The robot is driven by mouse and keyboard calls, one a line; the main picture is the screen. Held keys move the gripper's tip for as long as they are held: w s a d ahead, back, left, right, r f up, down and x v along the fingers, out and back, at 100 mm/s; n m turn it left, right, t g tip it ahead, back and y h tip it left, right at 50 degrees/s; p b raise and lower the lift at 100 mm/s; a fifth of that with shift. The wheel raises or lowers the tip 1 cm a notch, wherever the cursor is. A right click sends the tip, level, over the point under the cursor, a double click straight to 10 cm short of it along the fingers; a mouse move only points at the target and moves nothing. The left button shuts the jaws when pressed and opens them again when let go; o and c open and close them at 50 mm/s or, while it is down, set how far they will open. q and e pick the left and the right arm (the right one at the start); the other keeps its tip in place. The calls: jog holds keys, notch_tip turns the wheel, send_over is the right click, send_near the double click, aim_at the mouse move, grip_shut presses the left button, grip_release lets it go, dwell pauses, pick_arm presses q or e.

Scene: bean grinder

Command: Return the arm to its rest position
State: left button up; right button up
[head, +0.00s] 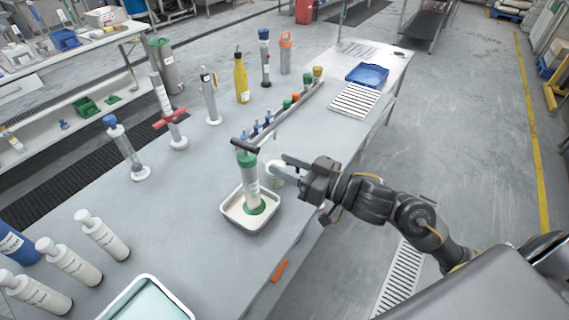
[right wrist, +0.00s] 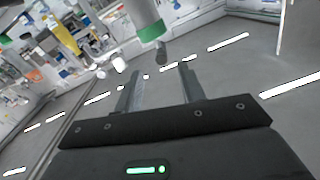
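My right gripper (head: 281,170) is over the right side of the table, just right of the bean grinder. In the right wrist view its two fingers (right wrist: 160,90) stand apart with nothing between them. The grinder (head: 250,183) has a white body, a green collar and a black crossbar handle (head: 245,145). It stands upright in a white tray (head: 232,214). A white and green cylinder (right wrist: 146,22), likely the grinder, shows beyond the fingertips in the right wrist view. My left gripper is not in view.
Several bottles and cylinders stand on the table, including a yellow bottle (head: 241,80) and white bottles (head: 102,235) at lower left. A rack (head: 290,115) of colored caps lies behind the grinder. A blue tray (head: 367,75) is farther back. The floor right of the table is clear.

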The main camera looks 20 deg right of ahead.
jog(key=shift+f, duration=0.1)
jog(key=s+d+f+m+g+h, duration=0.2)
jog(key=s+d+f+h, duration=0.15)
jog(key=f, duration=0.45)
jog(key=s+d+f+m+g+h, duration=0.1)
jog(key=s+d+f+m+h, duration=0.1)
jog(key=f+h, duration=0.4)
jog(key=s+f+g+h, duration=0.1)
jog(key=s+f+g, duration=0.3)
jog(key=s+f, duration=0.3)
jog(key=s+f+g, duration=0.4)
jog(key=s+f, duration=0.1)
jog(key=s, duration=0.4)
notch_tip(320, 180, down, 28)
jog(key=s+n+g, duration=0.1)
jog(key=s, duration=0.2)
jog(key=s+d+f+g, duration=0.1)
jog(key=s+d+f, duration=0.2)
jog(key=s+f, duration=1)
jog(key=shift+s+d+f, duration=0.35)
jog(key=shift+s+f, duration=0.05)
jog(key=shift+s, duration=0.75)
